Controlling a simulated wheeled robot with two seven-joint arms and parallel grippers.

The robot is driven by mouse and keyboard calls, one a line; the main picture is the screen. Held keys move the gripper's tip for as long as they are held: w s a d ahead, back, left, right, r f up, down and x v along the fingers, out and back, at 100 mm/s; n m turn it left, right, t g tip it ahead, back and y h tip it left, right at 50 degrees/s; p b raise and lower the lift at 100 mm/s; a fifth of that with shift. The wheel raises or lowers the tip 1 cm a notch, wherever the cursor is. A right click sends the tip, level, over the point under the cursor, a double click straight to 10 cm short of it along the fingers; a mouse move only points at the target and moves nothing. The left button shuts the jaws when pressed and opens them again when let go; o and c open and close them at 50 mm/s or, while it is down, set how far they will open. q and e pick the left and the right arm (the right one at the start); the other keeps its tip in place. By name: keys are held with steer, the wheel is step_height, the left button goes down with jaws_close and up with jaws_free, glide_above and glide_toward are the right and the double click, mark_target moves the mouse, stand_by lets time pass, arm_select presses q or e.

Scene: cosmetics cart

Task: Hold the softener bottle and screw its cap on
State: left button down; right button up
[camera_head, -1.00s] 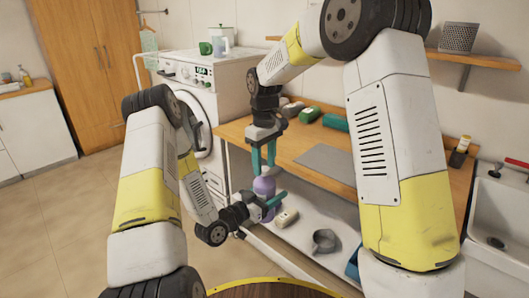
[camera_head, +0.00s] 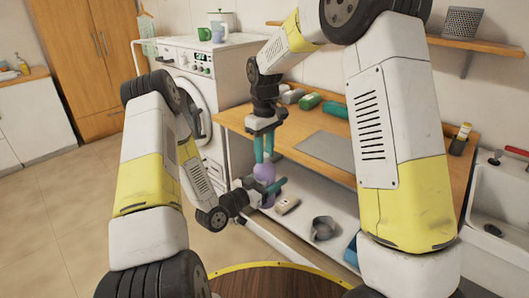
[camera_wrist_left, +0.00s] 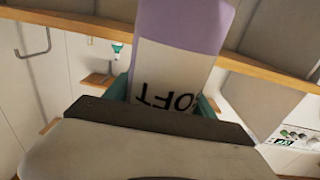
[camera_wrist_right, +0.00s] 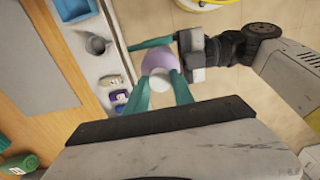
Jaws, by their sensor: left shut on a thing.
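The purple softener bottle (camera_head: 265,171) is in front of the shelf. My left gripper (camera_head: 271,189) is shut around it from the side. In the left wrist view the bottle (camera_wrist_left: 178,55) stands between the fingers, with upside-down dark letters. My right gripper (camera_head: 264,157) points down just above the bottle's top. In the right wrist view a round white part (camera_wrist_right: 159,83), likely the cap, lies between the right fingertips over the purple body. I cannot tell whether the fingers press on it, or whether it sits on the neck.
A wooden worktop (camera_head: 237,124) with a grey mat (camera_head: 323,146) and a green bottle (camera_head: 308,102) is behind the grippers. On the lower white shelf are a small beige item (camera_head: 287,205) and a grey mug (camera_head: 323,228). A washing machine (camera_head: 187,85) stands to the left.

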steer(key=o, duration=0.4)
step_height(320, 180, up, 12)
stand_by(0.5)
steer(key=shift+d, duration=0.1)
steer(key=s+d+r+m+t+y, duration=0.25)
steer(key=s+d+r+m, duration=0.3)
steer(key=s+d, duration=0.65)
steer(key=s+d+f+m+t, duration=0.3)
steer(key=s+d, duration=0.4)
steer(key=s, duration=0.4)
steer(key=shift+s+d+m+t, duration=0.3)
steer(key=shift+m+t, duration=0.05)
steer(key=shift+m, duration=0.3)
